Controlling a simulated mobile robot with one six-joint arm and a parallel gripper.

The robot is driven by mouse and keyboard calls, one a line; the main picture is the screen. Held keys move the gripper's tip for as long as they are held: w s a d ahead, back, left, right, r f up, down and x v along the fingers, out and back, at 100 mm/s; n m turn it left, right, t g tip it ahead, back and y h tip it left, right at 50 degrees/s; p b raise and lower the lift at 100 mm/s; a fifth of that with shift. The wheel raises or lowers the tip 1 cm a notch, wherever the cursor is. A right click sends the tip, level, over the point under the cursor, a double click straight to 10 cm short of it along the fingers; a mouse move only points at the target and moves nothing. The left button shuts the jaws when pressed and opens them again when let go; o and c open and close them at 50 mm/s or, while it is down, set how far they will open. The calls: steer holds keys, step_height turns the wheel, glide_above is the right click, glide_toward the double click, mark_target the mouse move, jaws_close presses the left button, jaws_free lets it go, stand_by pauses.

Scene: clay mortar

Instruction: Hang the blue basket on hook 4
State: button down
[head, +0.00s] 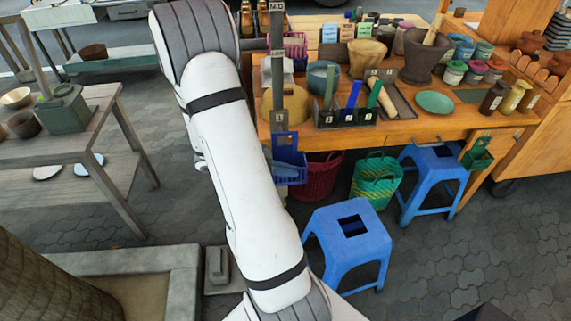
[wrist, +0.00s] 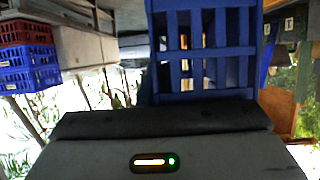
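The blue basket (head: 289,173) is low on the grey post (head: 278,70), at the table's front left corner in the head view. A blue lattice, likely the same basket, fills the upper middle of the wrist view (wrist: 205,50), close ahead of my gripper (wrist: 160,120). Only the dark and grey gripper body with its small light shows there. The fingers are hidden, so I cannot tell whether they hold the basket. A pink-purple basket (head: 295,48) is higher by the post. Small number tags show on the post, but I cannot make out which is hook 4.
The wooden table (head: 440,125) holds mortars, jars and trays. Two blue stools (head: 345,240), a dark red basket (head: 318,178) and a green basket (head: 376,182) stand in front or below. A small green basket (head: 477,158) hangs at right.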

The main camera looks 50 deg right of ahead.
steer(key=shift+s+a+r+p, duration=0.25)
steer(key=shift+r+p, duration=0.2)
steer(key=shift+r, duration=0.1)
steer(key=shift+r+p, duration=0.35)
steer(key=shift+p, duration=0.15)
steer(key=s+a+p, duration=0.2)
steer(key=s+a, duration=0.4)
steer(key=s, duration=0.1)
steer(key=shift+s+a, duration=0.25)
steer(key=shift+s, duration=0.1)
stand_by(0.8)
stand_by(0.4)
